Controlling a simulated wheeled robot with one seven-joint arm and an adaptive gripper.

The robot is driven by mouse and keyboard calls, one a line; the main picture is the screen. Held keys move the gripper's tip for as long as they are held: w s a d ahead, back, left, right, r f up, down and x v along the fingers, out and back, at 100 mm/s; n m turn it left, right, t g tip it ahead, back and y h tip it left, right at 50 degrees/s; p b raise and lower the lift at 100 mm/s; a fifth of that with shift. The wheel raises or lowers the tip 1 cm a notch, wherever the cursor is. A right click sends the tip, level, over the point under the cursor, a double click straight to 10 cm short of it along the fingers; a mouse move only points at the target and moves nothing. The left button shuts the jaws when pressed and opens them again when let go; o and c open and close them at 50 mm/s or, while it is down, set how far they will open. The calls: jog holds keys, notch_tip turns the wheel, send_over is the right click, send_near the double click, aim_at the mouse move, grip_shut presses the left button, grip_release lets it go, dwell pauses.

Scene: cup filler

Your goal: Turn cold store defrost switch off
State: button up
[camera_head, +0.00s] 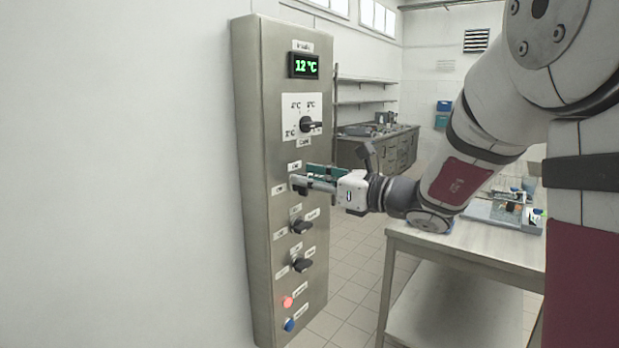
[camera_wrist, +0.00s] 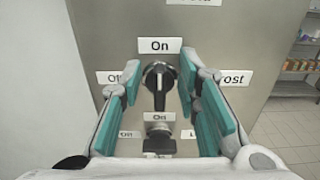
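The defrost switch (camera_wrist: 158,78) is a black rotary knob on a steel panel. In the wrist view it stands about upright, in line with the "On" label (camera_wrist: 160,45) above it. The "Off" label (camera_wrist: 115,77) is at its left and is partly hidden by a finger. A label ending in "rost" (camera_wrist: 236,78) is at its right. My gripper (camera_wrist: 161,66) is open, with one teal-padded finger on each side of the knob and gaps between. In the head view my gripper (camera_head: 306,183) reaches the panel and hides this knob.
A metal table (camera_head: 465,250) stands at right, under my arm.

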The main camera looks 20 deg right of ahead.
jog(key=shift+w+a, duration=0.1)
jog(key=shift+c, duration=0.6)
grip_shut()
